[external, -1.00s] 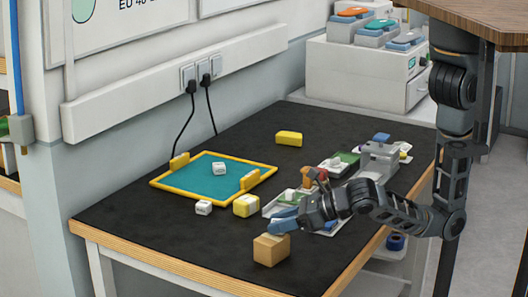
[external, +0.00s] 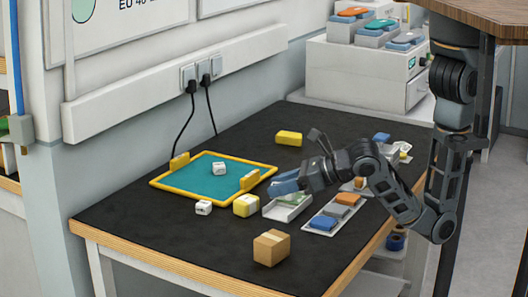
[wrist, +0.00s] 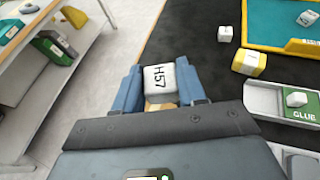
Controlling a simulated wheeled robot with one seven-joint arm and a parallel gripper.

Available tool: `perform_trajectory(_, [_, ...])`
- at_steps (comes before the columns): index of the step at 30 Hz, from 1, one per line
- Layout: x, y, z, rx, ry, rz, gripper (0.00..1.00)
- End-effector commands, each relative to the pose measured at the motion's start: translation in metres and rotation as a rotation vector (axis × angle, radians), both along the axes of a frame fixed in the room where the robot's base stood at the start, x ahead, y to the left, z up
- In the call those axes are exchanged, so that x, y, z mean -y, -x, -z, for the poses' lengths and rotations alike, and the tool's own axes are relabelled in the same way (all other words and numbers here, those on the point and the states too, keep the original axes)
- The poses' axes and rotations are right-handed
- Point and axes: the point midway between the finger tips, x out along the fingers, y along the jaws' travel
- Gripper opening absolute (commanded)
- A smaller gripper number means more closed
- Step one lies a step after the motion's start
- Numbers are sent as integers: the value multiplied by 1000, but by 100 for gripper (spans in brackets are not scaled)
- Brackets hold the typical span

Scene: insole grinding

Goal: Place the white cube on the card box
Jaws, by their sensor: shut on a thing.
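A white cube marked H57 (wrist: 159,78) sits between the two blue fingers of my gripper (wrist: 158,90) in the wrist view. My gripper (external: 284,187) is shut on it and raised above the bench in the external view, where the fingers hide the cube. The card box (external: 271,248) stands on the bench near the front edge, below my gripper in the picture. A tan patch beyond the cube in the wrist view seems to be part of the box; my gripper hides the rest.
Other white cubes lie on the bench (external: 204,208) and on the teal mat (external: 219,168) in a yellow frame (external: 160,184). A yellow-and-white block (external: 246,205), a grey tray (external: 287,209) and a tray with coloured blocks (external: 330,217) are near. The front left bench is clear.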

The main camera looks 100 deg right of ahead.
Motion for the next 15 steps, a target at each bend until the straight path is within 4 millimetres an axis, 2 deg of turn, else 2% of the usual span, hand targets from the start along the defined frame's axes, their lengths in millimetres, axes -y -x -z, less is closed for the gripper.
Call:
perform_trajectory(6, [49,20,-13,-1,4,233,8])
perform_trajectory(9, [65,30,-16,1,2,322,8])
perform_trajectory(12, [65,31,-12,0,0,362,8])
perform_trajectory(15, [52,23,-2,-2,2,366,8])
